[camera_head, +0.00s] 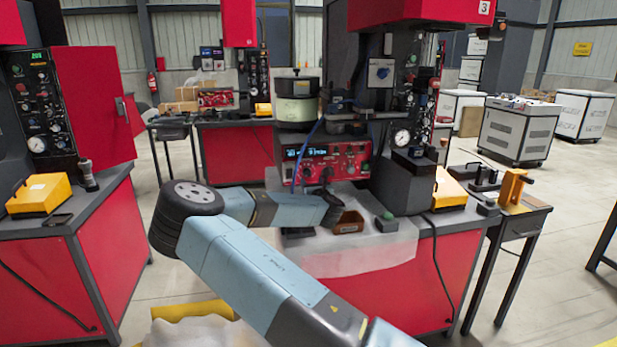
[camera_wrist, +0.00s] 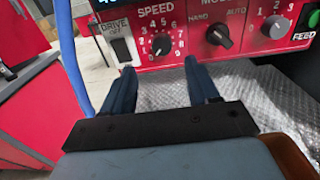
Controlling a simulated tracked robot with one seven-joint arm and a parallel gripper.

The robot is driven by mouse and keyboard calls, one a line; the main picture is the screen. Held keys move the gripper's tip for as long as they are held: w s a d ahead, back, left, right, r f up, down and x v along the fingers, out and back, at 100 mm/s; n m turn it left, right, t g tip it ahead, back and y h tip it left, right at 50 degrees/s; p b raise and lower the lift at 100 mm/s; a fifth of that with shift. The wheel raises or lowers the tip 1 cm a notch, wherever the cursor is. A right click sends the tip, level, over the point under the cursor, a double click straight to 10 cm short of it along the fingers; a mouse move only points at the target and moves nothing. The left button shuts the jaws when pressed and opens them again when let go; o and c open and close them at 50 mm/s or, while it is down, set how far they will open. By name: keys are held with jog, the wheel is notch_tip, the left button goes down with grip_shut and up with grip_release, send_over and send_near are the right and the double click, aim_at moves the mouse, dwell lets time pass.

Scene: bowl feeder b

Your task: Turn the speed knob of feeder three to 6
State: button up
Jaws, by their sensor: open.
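The speed knob (camera_wrist: 162,45) is a small black round knob on the red control panel (camera_head: 340,160), under the word SPEED, with a ring of white numbers. I cannot tell for sure which number it points to. My gripper (camera_wrist: 159,66) is open and empty. Its two blue fingers point at the panel, their tips just below the knob in the wrist view, one to each side; they look apart from it. In the head view the gripper end of my arm is in front of the panel, and the fingers are hard to make out.
A DRIVE switch (camera_wrist: 121,49) is left of the knob; a HAND/AUTO selector (camera_wrist: 219,35) and a green FEED button (camera_wrist: 274,27) are right. A blue cable (camera_wrist: 73,60) hangs at left. A brown bin (camera_head: 348,222) sits in front of the panel. A sign 3 (camera_head: 484,7) marks the station.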

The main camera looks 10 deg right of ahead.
aim_at(308, 173)
jog(key=w, duration=0.8)
jog(key=shift+d, duration=0.1)
jog(key=c, duration=1)
